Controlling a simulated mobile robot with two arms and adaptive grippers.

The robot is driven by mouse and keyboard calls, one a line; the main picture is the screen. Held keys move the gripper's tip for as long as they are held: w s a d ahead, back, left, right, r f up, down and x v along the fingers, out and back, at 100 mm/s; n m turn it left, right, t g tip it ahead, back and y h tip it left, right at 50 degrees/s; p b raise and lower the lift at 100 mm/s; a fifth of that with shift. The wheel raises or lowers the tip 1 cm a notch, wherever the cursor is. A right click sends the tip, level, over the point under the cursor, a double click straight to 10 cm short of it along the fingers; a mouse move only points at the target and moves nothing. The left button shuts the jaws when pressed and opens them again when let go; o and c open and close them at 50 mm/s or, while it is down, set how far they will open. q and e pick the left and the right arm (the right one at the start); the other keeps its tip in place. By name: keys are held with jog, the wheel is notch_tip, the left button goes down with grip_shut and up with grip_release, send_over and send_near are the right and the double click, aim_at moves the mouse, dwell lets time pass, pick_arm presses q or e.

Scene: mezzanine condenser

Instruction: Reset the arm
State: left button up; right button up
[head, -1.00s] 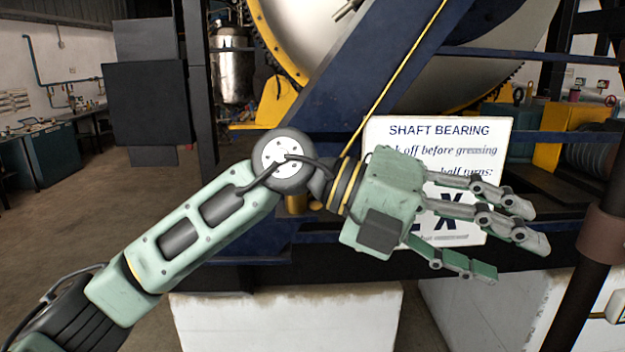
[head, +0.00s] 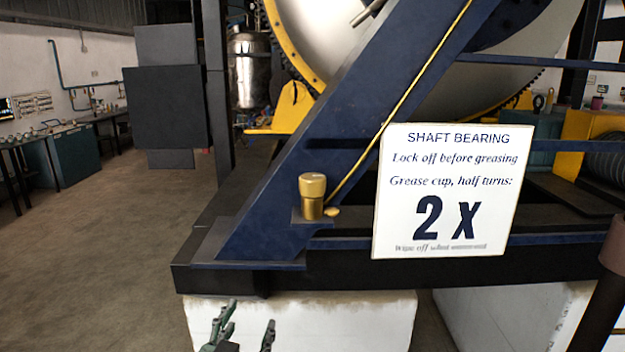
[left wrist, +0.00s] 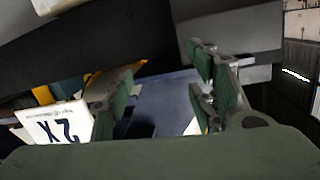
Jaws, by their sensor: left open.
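My left gripper (head: 241,335) shows only by its fingertips at the bottom edge of the head view, in front of the white block. Its green fingers are spread apart with nothing between them. In the left wrist view the open fingers (left wrist: 165,100) also show, with a blue surface behind them. The brass grease cup (head: 312,196) stands upright on the base of the blue slanted frame, above and apart from my gripper. The white shaft bearing sign (head: 444,191) reads "Grease cup, half turns: 2 X". It also shows upside down in the left wrist view (left wrist: 52,124). My right gripper is not in view.
The blue slanted beam (head: 345,110) and dark base rail (head: 240,280) stand ahead, on white blocks (head: 330,318). A dark post (head: 595,295) is at the right. Open floor (head: 90,240) lies at the left.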

pick_arm(q)
jog(key=s+a+f+n+g+y, duration=0.1)
jog(key=s+a+f+g, duration=0.2)
jog(key=s+f, duration=0.4)
jog(key=s+a+f+g, duration=0.3)
jog(key=s+f, duration=0.2)
jog(key=f, duration=0.3)
jog(key=s+a+f+g, duration=0.1)
jog(key=s+f+g, duration=0.25)
jog(key=s, duration=0.55)
jog(key=s+a+f+g, duration=0.25)
jog(key=s+f, duration=0.25)
jog(key=s, duration=0.4)
notch_tip(320, 180, down, 27)
jog(key=d+g+b, duration=0.1)
jog(key=g+b, duration=0.1)
jog(key=s+a+f+g+b, duration=0.1)
jog(key=s+a+f, duration=0.2)
jog(key=s+f, duration=1.4)
jog(key=shift+s+f+m+y, duration=0.3)
jog(key=shift+s+f, duration=0.05)
jog(key=shift+f, duration=0.4)
